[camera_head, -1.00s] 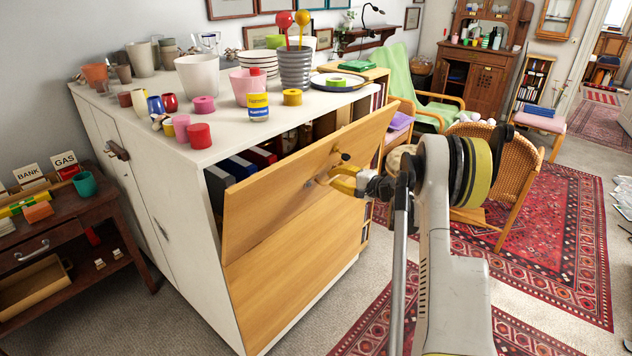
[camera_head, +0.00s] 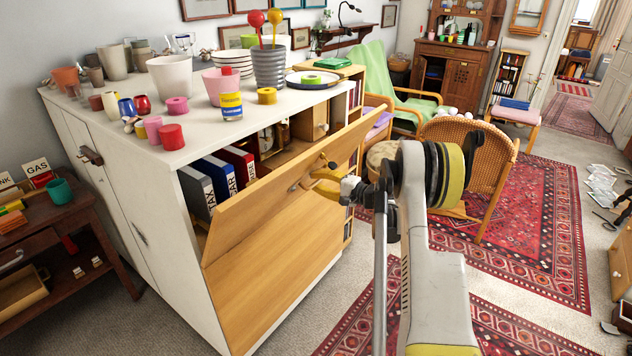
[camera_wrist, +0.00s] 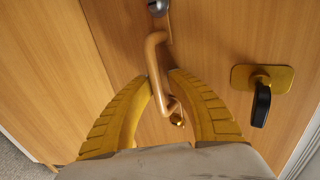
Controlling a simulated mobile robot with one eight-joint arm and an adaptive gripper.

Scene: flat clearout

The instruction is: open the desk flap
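The desk flap (camera_head: 255,210) is a light wooden panel on the front of the white cabinet (camera_head: 165,195). It is tilted outward at the top and stands partly open, with a gap behind its upper edge. My gripper (camera_head: 322,185) is at the flap's outer face. In the wrist view, my gripper's yellow fingers (camera_wrist: 163,80) are closed in on both sides of the curved handle (camera_wrist: 155,50), which passes between their tips. A yellow plate with a black key or knob (camera_wrist: 262,100) is to the right of the handle.
Binders (camera_head: 215,175) stand inside behind the flap. Cups, pots and tape rolls crowd the cabinet top, including a grey ribbed pot (camera_head: 269,68). A wicker chair (camera_head: 468,150) stands close behind my arm. Patterned rug (camera_head: 530,220) and bare carpet lie to the right.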

